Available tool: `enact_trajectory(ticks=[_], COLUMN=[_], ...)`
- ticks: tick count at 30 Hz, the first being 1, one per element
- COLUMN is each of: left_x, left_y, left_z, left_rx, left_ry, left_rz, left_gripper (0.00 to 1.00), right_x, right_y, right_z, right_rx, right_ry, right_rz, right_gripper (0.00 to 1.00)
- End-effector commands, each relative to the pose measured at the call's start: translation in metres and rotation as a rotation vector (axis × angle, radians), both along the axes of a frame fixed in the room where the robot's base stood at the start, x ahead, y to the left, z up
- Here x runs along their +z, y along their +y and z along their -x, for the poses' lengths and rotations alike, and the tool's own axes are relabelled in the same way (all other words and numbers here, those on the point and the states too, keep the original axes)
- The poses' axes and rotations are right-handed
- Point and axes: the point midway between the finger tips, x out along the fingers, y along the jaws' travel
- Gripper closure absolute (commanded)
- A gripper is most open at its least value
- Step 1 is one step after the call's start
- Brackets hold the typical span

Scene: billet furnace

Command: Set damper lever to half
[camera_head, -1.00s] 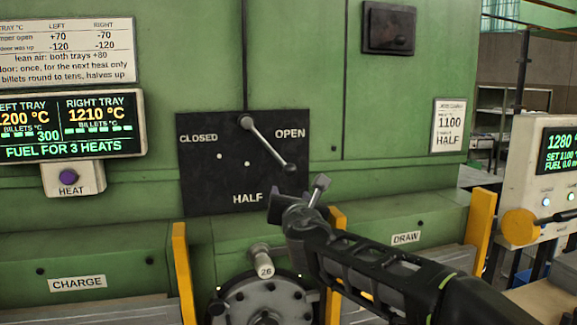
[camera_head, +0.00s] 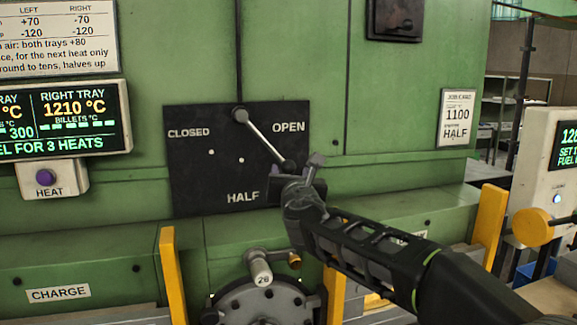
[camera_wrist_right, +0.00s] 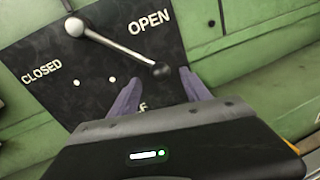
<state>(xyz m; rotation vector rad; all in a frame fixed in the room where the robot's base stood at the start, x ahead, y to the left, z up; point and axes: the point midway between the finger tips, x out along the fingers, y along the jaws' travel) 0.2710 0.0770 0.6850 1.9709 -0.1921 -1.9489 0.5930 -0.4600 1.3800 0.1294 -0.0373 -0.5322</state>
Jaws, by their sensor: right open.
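The damper lever (camera_head: 262,136) is a silver rod with a dark knob on a black plate (camera_head: 190,185) marked CLOSED, HALF and OPEN. It slants down and right from its pivot, its knob below the word OPEN. My right gripper (camera_head: 291,172) is at the knob in the head view and hides part of it. In the right wrist view the lever (camera_wrist_right: 118,45) ends in its knob (camera_wrist_right: 161,69), just beyond and between the spread fingertips of my right gripper (camera_wrist_right: 160,76). The fingers are open; I cannot tell whether they touch the knob. My left gripper is not in view.
A handwheel (camera_head: 264,303) stands below the plate between yellow posts (camera_head: 172,275). A HEAT button box (camera_head: 51,181) is at left. A job card (camera_head: 457,117) reads 1100 and HALF. A control cabinet (camera_head: 545,165) stands at the far right.

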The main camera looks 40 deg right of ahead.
Motion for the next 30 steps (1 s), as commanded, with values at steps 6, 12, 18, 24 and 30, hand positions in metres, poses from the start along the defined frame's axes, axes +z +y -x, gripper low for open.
enact_trajectory(ticks=[6, 12, 18, 24, 30], left_x=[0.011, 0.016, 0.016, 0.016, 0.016], left_y=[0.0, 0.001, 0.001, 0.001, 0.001], left_z=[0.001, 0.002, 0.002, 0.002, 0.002], left_rx=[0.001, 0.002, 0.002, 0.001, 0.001], left_ry=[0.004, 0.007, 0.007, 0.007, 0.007], left_rz=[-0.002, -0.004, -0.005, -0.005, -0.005], left_gripper=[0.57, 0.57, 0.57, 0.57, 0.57], right_x=[0.001, 0.0, -0.001, -0.001, -0.001], right_y=[-0.018, -0.028, -0.029, -0.029, -0.029], right_z=[-0.031, -0.048, -0.05, -0.049, -0.049], right_rx=[-0.001, 0.0, 0.0, 0.0, 0.0], right_ry=[0.004, 0.002, 0.002, 0.001, 0.001], right_rz=[0.0, 0.0, -0.001, -0.001, -0.001], right_gripper=[0.44, 0.44, 0.44, 0.53, 0.69])
